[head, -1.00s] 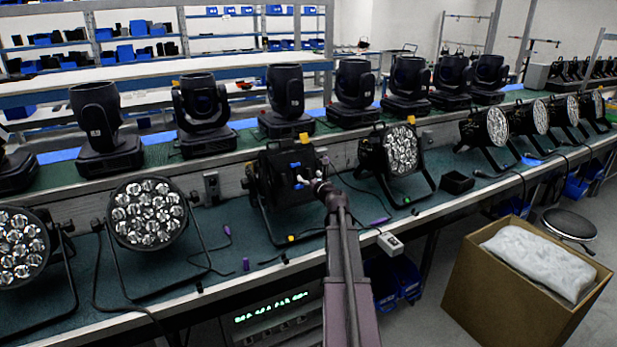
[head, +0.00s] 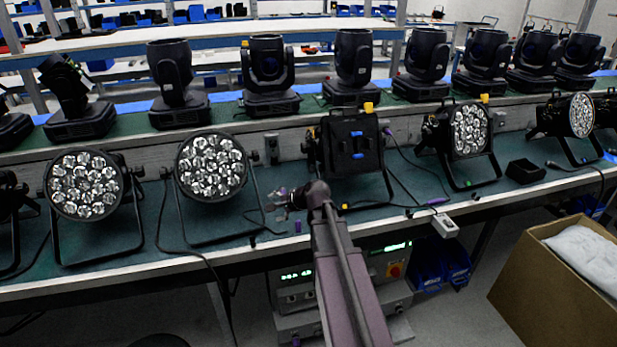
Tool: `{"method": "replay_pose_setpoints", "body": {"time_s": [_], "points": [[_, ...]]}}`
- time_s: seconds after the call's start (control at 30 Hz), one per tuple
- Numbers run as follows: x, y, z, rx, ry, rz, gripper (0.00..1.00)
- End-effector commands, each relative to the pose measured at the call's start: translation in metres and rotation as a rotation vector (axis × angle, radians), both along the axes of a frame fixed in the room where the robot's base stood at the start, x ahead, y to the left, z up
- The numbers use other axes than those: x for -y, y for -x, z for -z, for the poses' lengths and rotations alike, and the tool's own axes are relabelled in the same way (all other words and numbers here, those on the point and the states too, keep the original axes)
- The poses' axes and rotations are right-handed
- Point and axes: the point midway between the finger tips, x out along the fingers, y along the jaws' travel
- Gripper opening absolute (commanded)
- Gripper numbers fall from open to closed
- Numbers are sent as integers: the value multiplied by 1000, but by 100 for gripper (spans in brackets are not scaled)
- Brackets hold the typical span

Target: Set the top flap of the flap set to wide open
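The flap set (head: 343,143) is on a black par can on the green bench, right of the centre of the head view. Its dark flaps lie folded flat over the lamp's front, so no lenses show. Two blue tabs (head: 357,155) sit one above the other on this face. I cannot make out the top flap's edges. My gripper (head: 273,203) is left of and lower than the flap set in the picture, apart from it. It points left and holds nothing that I can see. Its fingers are too small to judge.
Par cans with bare lenses stand at left (head: 211,166) and right (head: 468,132). Moving-head lights (head: 268,75) line the raised shelf behind. Cables (head: 410,165) lie on the bench around the flap set. A cardboard box (head: 545,290) stands on the floor at right.

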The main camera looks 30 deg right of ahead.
Motion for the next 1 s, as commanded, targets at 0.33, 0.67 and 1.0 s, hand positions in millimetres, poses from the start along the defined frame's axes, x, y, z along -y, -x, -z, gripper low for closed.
{"method": "replay_pose_setpoints", "body": {"time_s": [0.33,0.67,1.0], "points": [[-105,95,54,-170,531,-658,91],[-136,172,72,-319,851,-1159,91],[-138,188,72,-363,917,-1278,91]]}}
